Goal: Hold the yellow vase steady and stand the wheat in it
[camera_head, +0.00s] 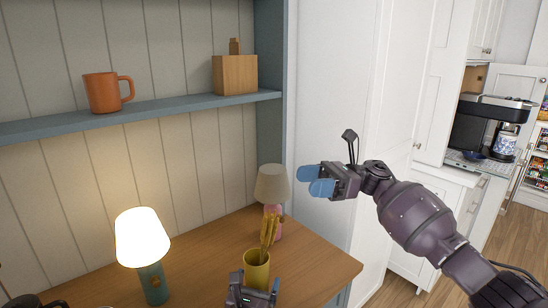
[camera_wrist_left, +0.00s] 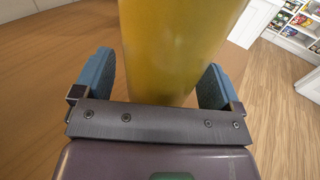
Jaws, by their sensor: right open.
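The yellow vase (camera_head: 257,272) stands upright near the front of the wooden counter. The wheat (camera_head: 269,236), a golden bunch, stands in the vase, leaning slightly right with its heads above the rim. My left gripper (camera_head: 255,284) is low at the vase's near side, fingers spread to either side of it. In the left wrist view the vase (camera_wrist_left: 180,45) fills the space ahead of and between the open fingers (camera_wrist_left: 158,85); a gap shows at the left finger. My right gripper (camera_head: 318,180) is open and empty, in the air right of the vase and higher.
A pink lamp (camera_head: 272,186) with a beige shade stands just behind the wheat. A lit teal lamp (camera_head: 153,283) stands at the left. The shelf (camera_head: 160,113) above holds an orange mug (camera_head: 102,93) and a wooden box (camera_head: 235,75). The counter's right corner is clear.

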